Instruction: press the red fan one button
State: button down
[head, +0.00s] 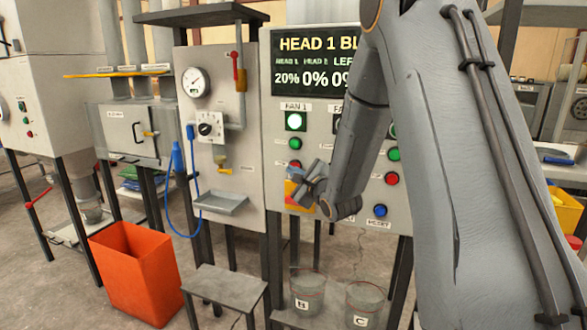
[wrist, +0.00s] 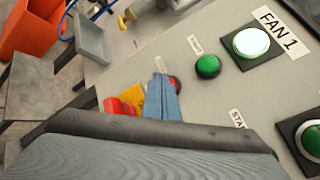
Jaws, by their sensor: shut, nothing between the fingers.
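The red fan one button (wrist: 178,83) is on the grey control panel, below the green button (wrist: 208,66) and the lit FAN 1 lamp (wrist: 252,43). In the wrist view my gripper (wrist: 161,78) is shut and empty, its fingertips overlapping the red button and hiding part of it. I cannot tell whether they touch it. In the head view my gripper (head: 291,171) is in front of the panel just below the green button (head: 295,143), and my arm hides part of the panel. The FAN 1 lamp (head: 295,121) is lit there too.
A yellow box with a red part (wrist: 122,107) is close beside my gripper. Other buttons, including a red one (head: 391,179) and a blue one (head: 380,211), are to the right. A metal tray (head: 221,203) and an orange bin (head: 136,272) are to the left.

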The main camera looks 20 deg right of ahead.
jog(key=shift+w+d, duration=0.3)
jog(key=shift+w, duration=0.1)
dwell(0.8)
jog(key=shift+s+a, duration=0.1)
jog(key=shift+s+a+p, duration=0.35)
jog(key=shift+s+a, duration=0.1)
jog(key=shift+s, duration=0.2)
jog(key=shift+s+a+p, duration=0.3)
jog(key=shift+s+a, duration=0.45)
jog(key=shift+s, duration=0.3)
jog(key=shift+s+a+p, duration=0.25)
jog(key=shift+s+a, duration=0.45)
jog(key=shift+s, duration=0.3)
